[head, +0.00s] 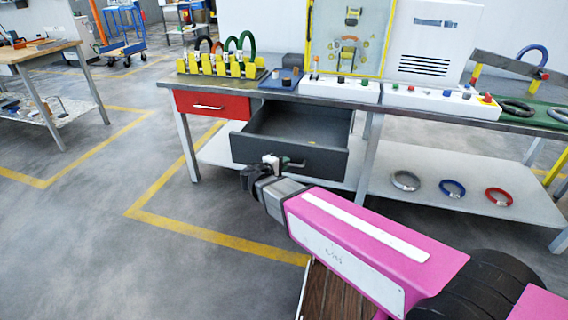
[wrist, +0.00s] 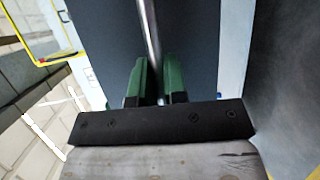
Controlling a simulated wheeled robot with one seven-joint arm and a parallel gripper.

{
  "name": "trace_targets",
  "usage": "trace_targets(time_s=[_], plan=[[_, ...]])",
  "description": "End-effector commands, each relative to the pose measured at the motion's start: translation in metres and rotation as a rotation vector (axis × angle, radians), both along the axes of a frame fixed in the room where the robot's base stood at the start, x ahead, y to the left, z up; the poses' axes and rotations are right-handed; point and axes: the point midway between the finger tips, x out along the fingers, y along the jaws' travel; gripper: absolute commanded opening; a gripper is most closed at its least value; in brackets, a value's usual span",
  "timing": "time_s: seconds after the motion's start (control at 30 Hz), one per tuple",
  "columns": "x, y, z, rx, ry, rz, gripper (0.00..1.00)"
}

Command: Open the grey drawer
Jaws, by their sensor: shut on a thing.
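The grey drawer (head: 289,153) under the workbench is pulled out, and its inside shows in the head view. A small yellowish thing lies on its floor. My gripper (head: 282,162) is at the drawer's front face. In the wrist view, the green fingers of my gripper (wrist: 160,82) are shut on the metal bar handle (wrist: 149,35), one on each side of it. The dark grey drawer front (wrist: 190,40) fills the background there.
A shut red drawer (head: 212,105) is left of the grey one. The workbench (head: 270,93) carries a yellow rack (head: 222,66) with coils and control panels. Several coils, including a blue one (head: 452,188), lie on the lower shelf (head: 420,200). The floor in front is open.

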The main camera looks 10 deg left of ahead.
Motion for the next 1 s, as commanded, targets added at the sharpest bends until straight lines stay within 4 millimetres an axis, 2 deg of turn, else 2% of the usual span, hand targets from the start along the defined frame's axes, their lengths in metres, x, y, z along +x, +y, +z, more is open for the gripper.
trace_targets(time_s=[0.03,0.1,0.13,0.43,0.57,1.0], plan=[[0.0,0.0,-0.001,0.001,0.003,-0.002,0.0],[0.0,0.0,-0.001,0.0,0.002,-0.002,0.29],[0.0,0.0,-0.001,0.0,0.002,-0.002,0.36],[-0.001,0.0,0.0,0.0,0.001,0.0,0.36],[-0.008,0.004,0.002,0.001,0.001,0.002,0.36],[-0.072,0.033,0.015,0.001,0.001,0.002,0.36]])
